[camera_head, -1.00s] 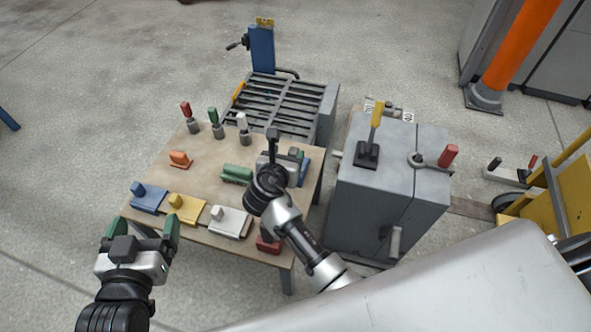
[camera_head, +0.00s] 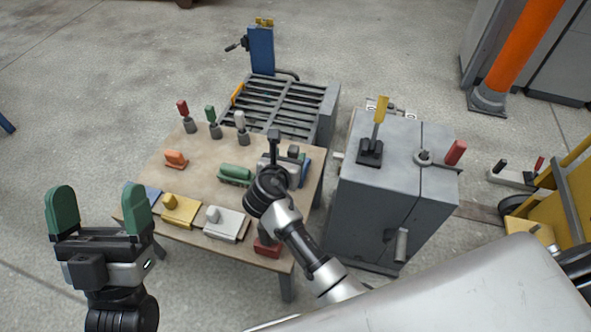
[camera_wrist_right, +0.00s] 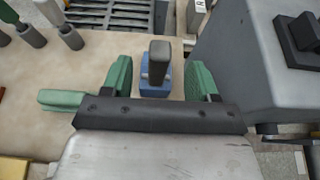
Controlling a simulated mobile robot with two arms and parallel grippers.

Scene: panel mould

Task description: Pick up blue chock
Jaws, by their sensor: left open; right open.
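The blue chock (camera_wrist_right: 153,88) is a small blue block on the table, with a dark grey upright post above it in the right wrist view. My right gripper (camera_wrist_right: 160,75) is open, with one green finger on each side of the block and a gap visible on both sides. In the head view the right gripper (camera_head: 283,160) is over the table's right part, and its arm hides most of the block; a blue edge (camera_head: 306,170) shows beside it. My left gripper (camera_head: 98,198) is open and empty at the lower left, in front of the table's left corner.
The wooden table (camera_head: 205,172) holds a green block (camera_head: 236,174), an orange block (camera_head: 175,159), yellow (camera_head: 181,211) and white (camera_head: 226,222) plates and several coloured-handled pegs (camera_head: 212,122). A grey cabinet (camera_head: 385,205) stands close on the right. A slatted rack (camera_head: 285,100) stands behind.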

